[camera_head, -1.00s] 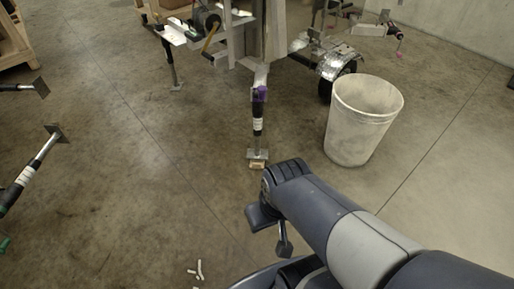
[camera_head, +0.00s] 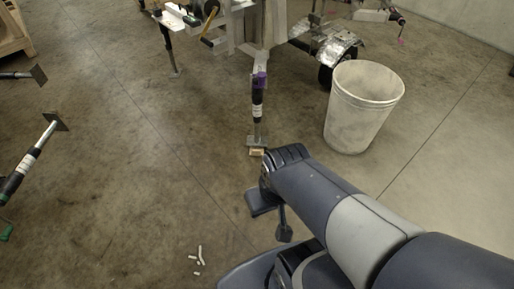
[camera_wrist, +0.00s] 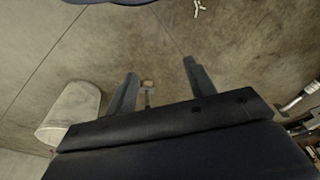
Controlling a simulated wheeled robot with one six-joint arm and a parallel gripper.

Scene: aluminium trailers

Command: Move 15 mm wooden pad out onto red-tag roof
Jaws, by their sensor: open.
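A small wooden pad (camera_head: 256,152) lies on the concrete floor at the foot of a jack (camera_head: 258,108) with a purple band. The jack's foot plate stands at or on the pad; I cannot tell which. In the wrist view the pad (camera_wrist: 148,83) shows small, between the two fingers and nearer the left one. My gripper (camera_wrist: 160,70) is open and empty, with its fingers wide apart. In the head view my gripper hangs at the end of the arm, just in front of the pad. A small red-pink tag (camera_head: 401,41) hangs from trailer parts at upper right. No roof is clearly visible.
A white bucket (camera_head: 364,106) stands right of the jack. A trailer wheel (camera_head: 327,72) and frame are behind it. Other jacks (camera_head: 36,156) reach in from the left. Several small white pieces (camera_head: 197,260) lie in front. The floor left of the pad is clear.

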